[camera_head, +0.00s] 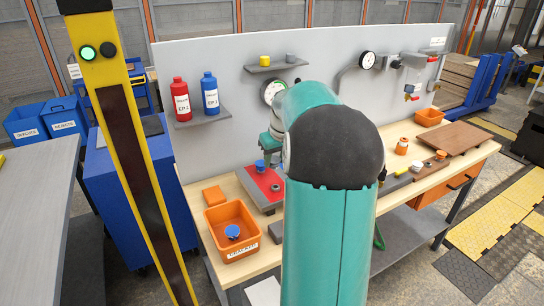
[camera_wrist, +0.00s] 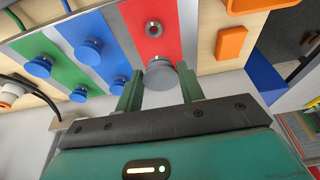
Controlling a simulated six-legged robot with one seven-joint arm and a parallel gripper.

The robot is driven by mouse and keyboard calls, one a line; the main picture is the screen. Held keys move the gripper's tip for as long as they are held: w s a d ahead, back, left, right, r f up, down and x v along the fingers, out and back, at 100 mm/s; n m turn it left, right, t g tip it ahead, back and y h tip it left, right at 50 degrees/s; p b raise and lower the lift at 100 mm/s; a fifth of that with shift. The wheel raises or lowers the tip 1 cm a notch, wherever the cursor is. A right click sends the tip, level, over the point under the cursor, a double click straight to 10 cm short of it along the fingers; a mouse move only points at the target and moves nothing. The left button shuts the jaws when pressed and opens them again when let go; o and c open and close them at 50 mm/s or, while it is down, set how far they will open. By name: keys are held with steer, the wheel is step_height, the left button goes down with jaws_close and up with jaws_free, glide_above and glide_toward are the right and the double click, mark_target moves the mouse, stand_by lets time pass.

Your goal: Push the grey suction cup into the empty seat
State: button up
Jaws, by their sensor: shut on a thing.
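The grey suction cup (camera_wrist: 158,73) sits between the green fingertips of my gripper (camera_wrist: 157,80), which is shut on it. In the wrist view the cup is over the lower end of the red strip (camera_wrist: 145,48). The empty seat (camera_wrist: 154,29) is a metal ring on the same strip, farther up the picture and apart from the cup. Blue suction cups (camera_wrist: 87,48) stand in rows on the strips to the left.
An orange bin (camera_head: 213,218) with a blue cup (camera_head: 232,231) stands in front of the board. An orange block (camera_head: 213,195) lies beside it. Red (camera_head: 181,102) and blue (camera_head: 210,96) bottles stand on a wall shelf. A yellow post (camera_head: 130,150) rises at the left.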

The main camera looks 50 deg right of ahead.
steer(key=shift+s+d+r, duration=0.1)
steer(key=shift+s, duration=0.25)
steer(key=shift+w, duration=0.15)
steer(key=shift+f, duration=2.95)
steer(key=shift+f, duration=1.15)
steer(key=o, duration=1.1)
